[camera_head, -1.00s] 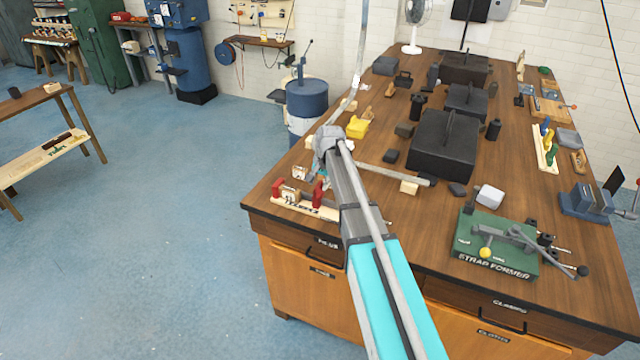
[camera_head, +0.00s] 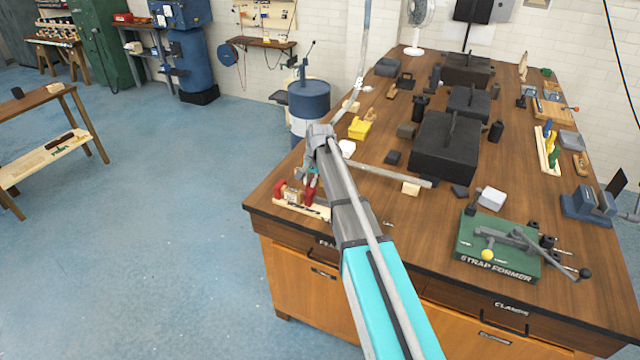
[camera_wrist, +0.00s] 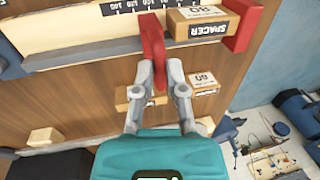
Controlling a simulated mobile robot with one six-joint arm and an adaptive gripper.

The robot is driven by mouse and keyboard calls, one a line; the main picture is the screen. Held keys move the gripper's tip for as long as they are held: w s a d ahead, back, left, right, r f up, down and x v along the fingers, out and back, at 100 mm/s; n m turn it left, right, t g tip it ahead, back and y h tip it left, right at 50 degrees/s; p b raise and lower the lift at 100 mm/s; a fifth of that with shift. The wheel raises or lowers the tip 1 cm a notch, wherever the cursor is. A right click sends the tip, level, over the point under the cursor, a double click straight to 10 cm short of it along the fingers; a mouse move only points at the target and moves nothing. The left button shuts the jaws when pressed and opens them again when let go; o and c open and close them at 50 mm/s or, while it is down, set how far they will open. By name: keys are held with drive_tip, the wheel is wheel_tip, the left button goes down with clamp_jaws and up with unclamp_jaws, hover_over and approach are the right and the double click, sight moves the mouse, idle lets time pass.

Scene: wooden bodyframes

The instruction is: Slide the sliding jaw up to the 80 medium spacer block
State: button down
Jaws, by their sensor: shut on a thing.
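The sliding jaw (camera_wrist: 153,48) is a red upright piece on a pale wooden rail with a printed scale (camera_wrist: 142,5). My gripper (camera_wrist: 158,72) is shut on it from the near side. The spacer block (camera_wrist: 197,22), wooden with a dark "SPACER" label and an 80-like mark, lies between the sliding jaw and the red fixed jaw (camera_wrist: 243,25). The sliding jaw stands very close to the block's left end; I cannot tell whether they touch. In the head view, the sliding jaw (camera_head: 310,194) and block (camera_head: 292,194) show at the bench's front left corner.
Two other wooden blocks lie near the rail, one with a 60-like label (camera_wrist: 204,82) and one partly behind my fingers (camera_wrist: 122,98). A green strap former (camera_head: 500,245) and dark boxes (camera_head: 444,145) stand farther right on the bench (camera_head: 400,215).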

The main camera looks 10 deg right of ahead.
drive_tip(key=shift+w+a, duration=0.4)
drive_tip(key=shift+a, duration=0.2)
drive_tip(key=c, duration=0.7)
unclamp_jaws()
drive_tip(key=shift+r, duration=0.15)
